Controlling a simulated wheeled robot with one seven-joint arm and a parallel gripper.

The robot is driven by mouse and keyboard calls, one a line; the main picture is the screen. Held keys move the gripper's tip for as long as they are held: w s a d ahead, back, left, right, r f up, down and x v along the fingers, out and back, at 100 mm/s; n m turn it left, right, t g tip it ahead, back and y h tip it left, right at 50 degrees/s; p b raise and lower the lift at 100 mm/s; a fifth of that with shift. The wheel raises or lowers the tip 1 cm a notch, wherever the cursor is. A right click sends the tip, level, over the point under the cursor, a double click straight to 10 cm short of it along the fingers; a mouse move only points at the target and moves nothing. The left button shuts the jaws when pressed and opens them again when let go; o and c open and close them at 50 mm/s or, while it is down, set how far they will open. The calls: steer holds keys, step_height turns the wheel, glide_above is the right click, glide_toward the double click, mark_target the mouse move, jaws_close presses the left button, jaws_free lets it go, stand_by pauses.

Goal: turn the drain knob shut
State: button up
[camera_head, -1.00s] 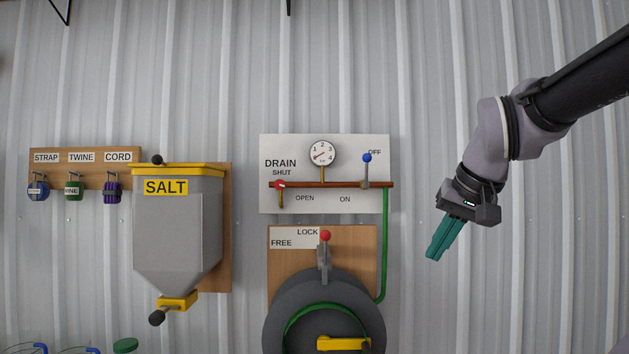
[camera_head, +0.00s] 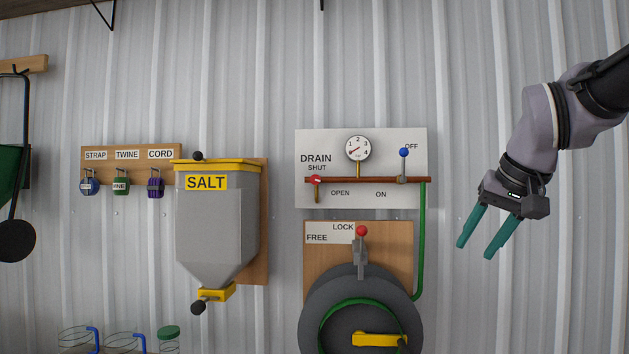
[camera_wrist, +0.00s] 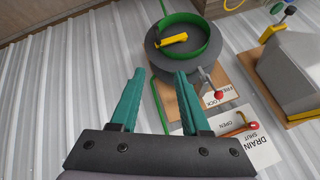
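The drain knob (camera_head: 316,179) is small and red with a pale mark, at the left end of a brown pipe (camera_head: 362,180) on a white wall panel (camera_head: 312,143). SHUT is printed above it and OPEN to its lower right; its exact setting is too small to tell. A short brass spout (camera_head: 317,196) hangs below. My gripper (camera_head: 475,251) is open and empty, right of and lower than the panel, with its teal fingers pointing down. In the wrist view my gripper (camera_wrist: 159,74) is also open; the knob (camera_wrist: 254,125) shows right of the fingers.
A blue-tipped lever (camera_head: 404,153) and a gauge (camera_head: 358,148) share the panel. Below stand a red-tipped lock lever (camera_head: 361,231) and a grey reel (camera_head: 313,322); a green hose (camera_head: 420,240) runs down the right. A salt hopper (camera_head: 215,225) is left. Bare wall separates gripper and panel.

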steer(key=shift+o, duration=1.2)
steer(key=shift+h, duration=0.3)
steer(key=w+r, duration=0.2)
steer(key=w, duration=0.3)
steer(key=shift+w+r, duration=0.1)
steer(key=shift+r, duration=0.3)
steer(key=w+a+r+h, duration=0.1)
steer(key=w+r, duration=0.1)
steer(key=w, duration=0.3)
steer(key=w+a+r, duration=0.2)
steer(key=w, duration=0.2)
steer(key=n+t, duration=0.3)
steer(key=t, duration=0.4)
glide_toward(315, 179)
steer(key=shift+h, duration=0.3)
steer(key=x, duration=0.8)
steer(key=shift+w+a+f, duration=0.1)
steer(key=shift+w+a, duration=0.1)
steer(key=shift+a, duration=0.05)
jaws_close()
